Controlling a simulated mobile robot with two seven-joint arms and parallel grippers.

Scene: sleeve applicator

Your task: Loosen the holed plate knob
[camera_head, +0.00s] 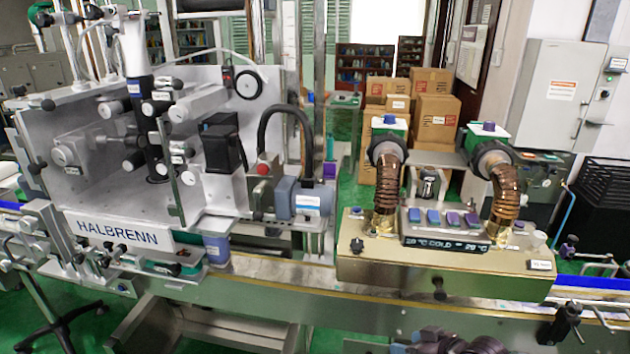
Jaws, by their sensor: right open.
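I cannot tell which one is the holed plate knob. My right gripper (428,337) shows only in part at the bottom edge, right of the middle. It is open, and it is low in front of the conveyor, well apart from the applicator's knobs. My left gripper is not in view.
The conveyor (300,277) runs across the front. A brass-coloured heater unit (375,268) with two ribbed hoses stands on it at the right. A grey motor (293,198) is right of the applicator. Cardboard boxes (435,110) and a grey cabinet (560,95) stand behind.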

